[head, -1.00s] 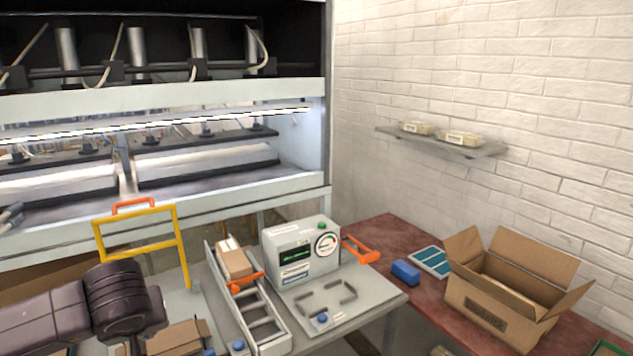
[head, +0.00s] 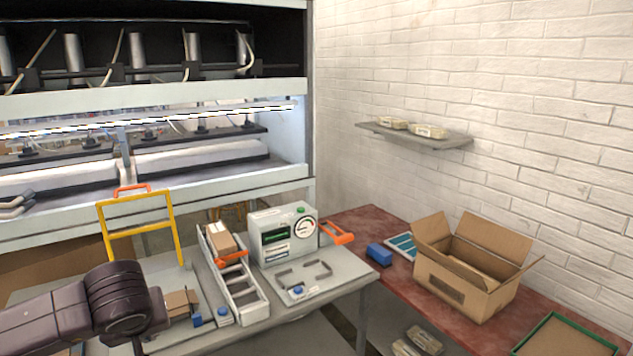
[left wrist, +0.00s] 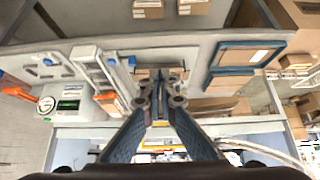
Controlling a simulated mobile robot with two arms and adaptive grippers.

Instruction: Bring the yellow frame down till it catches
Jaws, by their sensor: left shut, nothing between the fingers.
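The yellow frame (head: 178,226) stands raised and nearly upright at the left of the grey bench, with an orange handle (head: 132,188) on its top bar. Below it, a brown cardboard-coloured piece (head: 180,302) lies on the bench, partly hidden by my left arm. My left gripper (left wrist: 160,92) shows in the left wrist view, its fingers together and empty. A bit of yellow (left wrist: 160,123) shows behind the fingers there; I cannot tell the distance to the frame. In the head view my left arm hides the gripper. My right gripper is in neither view.
To the right of the frame are a narrow rack (head: 243,288) with a small carton and a grey gauge box (head: 282,236) with an orange handle. An open cardboard box (head: 455,285) stands on the red table (head: 350,216). A large machine (head: 150,90) stands behind.

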